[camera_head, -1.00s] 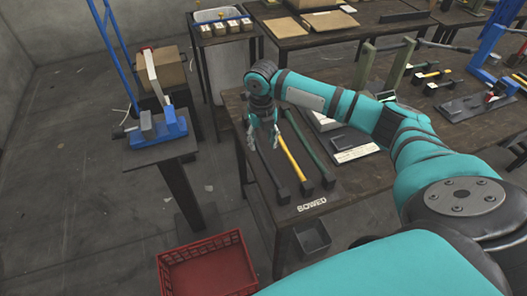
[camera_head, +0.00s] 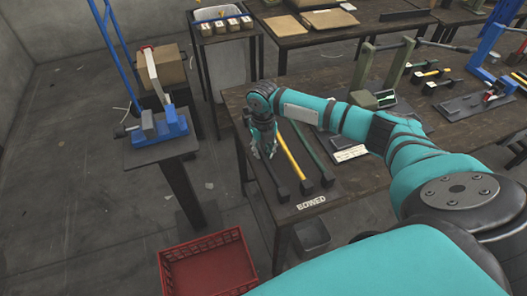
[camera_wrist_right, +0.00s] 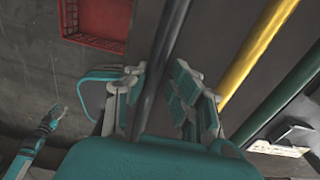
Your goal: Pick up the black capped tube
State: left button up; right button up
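The black capped tube (camera_head: 272,178) lies on the wooden table, leftmost of three tubes, with a black block-shaped cap at its near end. My right gripper (camera_head: 265,154) is over its middle, pointing down. In the right wrist view, the black tube (camera_wrist_right: 165,60) runs between the two spread fingers (camera_wrist_right: 158,85), with a gap to the right finger; contact on the left is unclear. The gripper hides part of the tube in the head view. My left gripper (camera_wrist_right: 50,122) shows small at the left of the wrist view, its opening unclear.
A yellow tube (camera_head: 292,157) and a green tube (camera_head: 309,150) lie close to the right. A "BOWED" label (camera_head: 311,202) is at the table's near edge. A red crate (camera_head: 208,262) stands below on the floor. A blue press (camera_head: 158,126) stands left.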

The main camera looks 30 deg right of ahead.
grip_shut()
